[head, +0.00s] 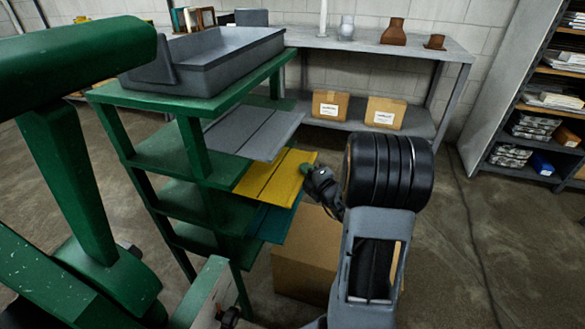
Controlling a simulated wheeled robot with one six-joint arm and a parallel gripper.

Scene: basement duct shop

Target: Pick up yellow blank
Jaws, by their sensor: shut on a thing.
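The yellow blank (272,180) is a flat panel with dark lines along it, sticking out to the right from a middle shelf of the green rack (188,140). My gripper (309,172) is at its right edge and is shut on it. The fingertips are small and partly hidden by the wrist. The blank looks about level, and its left end is hidden inside the rack. A grey blank (255,133) sticks out above it and a teal blank (273,223) below it.
A grey tray (215,62) sits on the rack's top. A cardboard box (303,262) stands on the floor below my gripper. A grey workbench (450,49) with two small cartons on its lower shelf is behind. Floor to the right is clear up to a bookshelf (515,100).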

